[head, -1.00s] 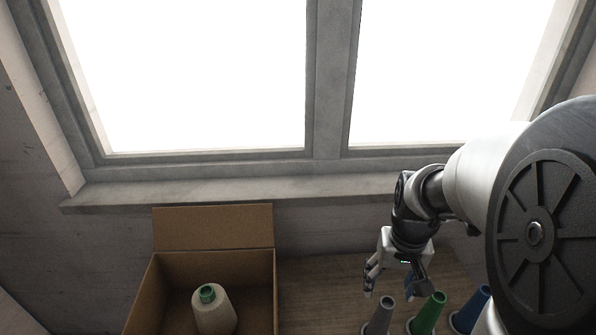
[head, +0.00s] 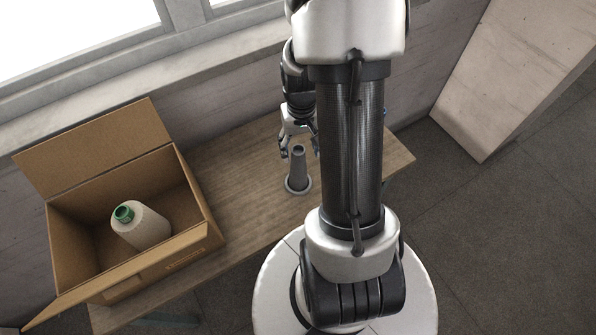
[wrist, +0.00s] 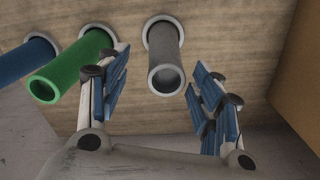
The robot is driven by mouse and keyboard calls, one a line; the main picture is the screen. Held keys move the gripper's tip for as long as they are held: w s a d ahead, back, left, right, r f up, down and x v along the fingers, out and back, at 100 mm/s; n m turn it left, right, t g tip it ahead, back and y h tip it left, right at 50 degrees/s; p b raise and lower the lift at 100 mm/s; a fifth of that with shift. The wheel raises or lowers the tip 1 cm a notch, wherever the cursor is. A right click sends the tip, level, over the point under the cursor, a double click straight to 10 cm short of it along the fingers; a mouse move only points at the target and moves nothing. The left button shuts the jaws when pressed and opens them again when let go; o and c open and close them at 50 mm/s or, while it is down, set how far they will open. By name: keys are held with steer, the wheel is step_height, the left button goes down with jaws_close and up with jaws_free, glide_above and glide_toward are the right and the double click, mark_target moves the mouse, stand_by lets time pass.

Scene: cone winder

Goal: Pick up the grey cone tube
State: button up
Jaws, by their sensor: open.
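The grey cone tube (head: 298,168) stands upright on its round base on the wooden table in the head view. In the wrist view the grey cone tube (wrist: 165,58) lies between and beyond the two blue-padded fingers of my gripper (wrist: 157,98). My gripper (head: 298,146) is open and empty, just behind the tube's top in the head view. I cannot tell whether a finger touches the tube.
In the wrist view a green cone tube (wrist: 75,68) and a blue tube (wrist: 27,60) stand left of the grey one.

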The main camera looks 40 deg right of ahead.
mark_target(299, 160)
steer(key=f, duration=0.2)
steer(key=f+b, duration=0.2)
steer(key=f, duration=0.1)
steer(key=shift+w+a+f, duration=0.15)
steer(key=shift+a+f, duration=0.15)
steer(key=shift+r, duration=0.1)
steer(key=shift+c, duration=0.2)
steer(key=c, duration=1)
steer(key=shift+c, duration=0.2)
